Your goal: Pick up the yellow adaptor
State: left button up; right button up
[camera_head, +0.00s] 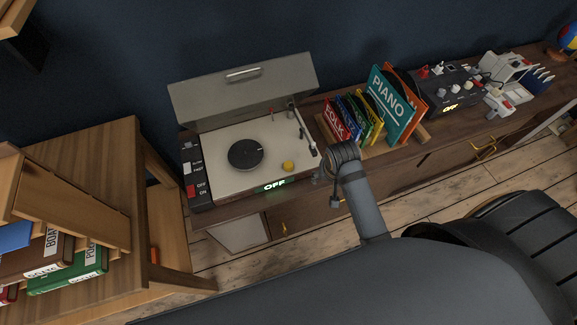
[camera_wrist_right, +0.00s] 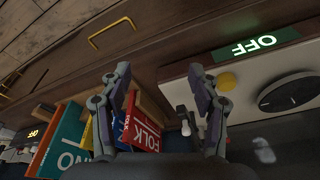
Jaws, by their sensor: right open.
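The yellow adaptor (camera_head: 288,166) is a small round yellow piece on the cream deck of the record player (camera_head: 222,182), right of the black disc and near the front edge. In the right wrist view the adaptor (camera_wrist_right: 226,81) lies just beyond the right-hand finger, outside the gap between the fingers. My right gripper (camera_head: 322,174) is to the right of the adaptor, by the player's right front corner, mostly hidden by its wrist. In the right wrist view the gripper (camera_wrist_right: 160,72) has its fingers spread with nothing between them. My left gripper is not in view.
The player's lid (camera_head: 243,88) stands open behind the deck. The tonearm (camera_head: 304,128) lies along the deck's right side. Upright records (camera_head: 392,104) stand right of the player. A wooden shelf with books (camera_head: 68,270) is at the left.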

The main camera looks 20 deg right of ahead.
jog(key=w+a+r+m+g, duration=0.1)
jog(key=w+a+r+m, duration=0.1)
jog(key=w+a+m, duration=0.5)
notch_tip(320, 180, up, 3)
jog(key=m+g+y, duration=0.1)
jog(key=m, duration=0.2)
send_over(288, 164)
jog(key=f, duration=0.4)
jog(key=shift+s+d+f, duration=0.2)
jog(key=shift+d+f, duration=0.05)
jog(key=shift+f, duration=0.05)
jog(key=shift+w+a+f+p, duration=0.15)
jog(key=shift+f+p, duration=0.15)
jog(key=shift+f, duration=1.3)
jog(key=shift+w+a+f+p, duration=0.1)
jog(key=shift+f+p, duration=0.15)
jog(key=shift+f, duration=1.3)
jog(key=shift+s, duration=0.1)
jog(key=c, duration=0.9)
